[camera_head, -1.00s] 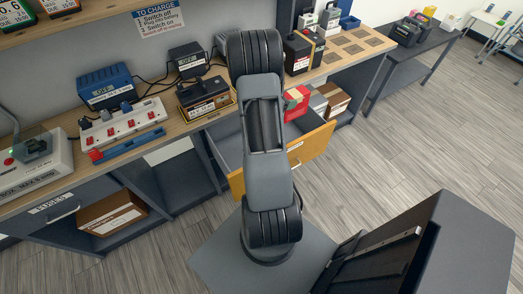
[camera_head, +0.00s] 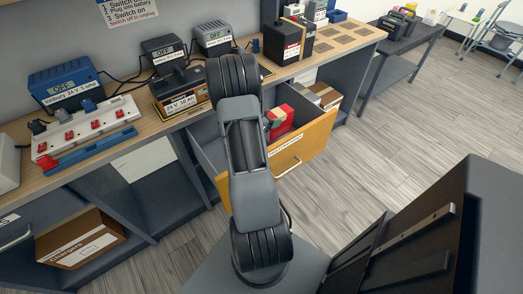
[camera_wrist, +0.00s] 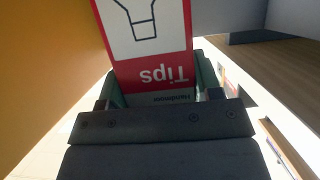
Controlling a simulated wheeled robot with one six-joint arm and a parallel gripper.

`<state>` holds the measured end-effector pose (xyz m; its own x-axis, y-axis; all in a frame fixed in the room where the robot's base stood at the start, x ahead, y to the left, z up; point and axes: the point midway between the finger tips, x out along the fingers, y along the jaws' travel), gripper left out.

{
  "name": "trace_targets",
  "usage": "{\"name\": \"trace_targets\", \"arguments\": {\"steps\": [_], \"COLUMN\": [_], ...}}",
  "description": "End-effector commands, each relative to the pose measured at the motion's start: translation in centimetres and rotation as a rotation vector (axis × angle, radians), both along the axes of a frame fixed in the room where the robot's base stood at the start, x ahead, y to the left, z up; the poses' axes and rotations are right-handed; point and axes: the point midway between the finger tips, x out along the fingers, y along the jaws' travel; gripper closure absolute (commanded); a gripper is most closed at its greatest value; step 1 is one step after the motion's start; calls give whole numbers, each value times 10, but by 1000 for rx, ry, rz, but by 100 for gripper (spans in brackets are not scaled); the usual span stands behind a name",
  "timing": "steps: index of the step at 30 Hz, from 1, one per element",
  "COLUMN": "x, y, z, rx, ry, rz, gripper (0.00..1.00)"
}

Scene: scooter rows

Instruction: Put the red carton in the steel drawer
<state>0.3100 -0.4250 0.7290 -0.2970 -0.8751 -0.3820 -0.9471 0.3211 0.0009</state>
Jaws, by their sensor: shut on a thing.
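My gripper (camera_wrist: 160,108) is shut on a red carton (camera_wrist: 155,72) with a white panel, a bulb-like drawing and the word Tips, upside down in the wrist view. In the head view my arm hides the gripper. A red carton (camera_head: 281,121) shows there inside an open drawer with an orange front (camera_head: 300,150) and grey sides; I cannot tell for certain whether it is the held one. An orange surface stands close at the left of the wrist view. A grey drawer front with a handle (camera_head: 14,240) is cut off at the head view's left edge; it may be the steel drawer.
The bench above carries chargers (camera_head: 67,88), a power strip (camera_head: 85,130) and batteries (camera_head: 289,40). A cardboard box (camera_head: 80,240) sits on a low shelf.

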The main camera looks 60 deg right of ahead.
Motion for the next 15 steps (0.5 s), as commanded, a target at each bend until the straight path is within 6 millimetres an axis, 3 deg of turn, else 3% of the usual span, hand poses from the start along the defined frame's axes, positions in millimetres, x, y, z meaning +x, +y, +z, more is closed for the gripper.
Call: {"name": "trace_targets", "arguments": {"steps": [1, 6, 15], "x": [0, 1, 2], "y": [0, 1, 1], "z": [-14, -40, -59], "rx": [2, 0, 0], "ry": [2, 1, 0], "rz": [1, 2, 5], "gripper": [71, 71, 71]}}
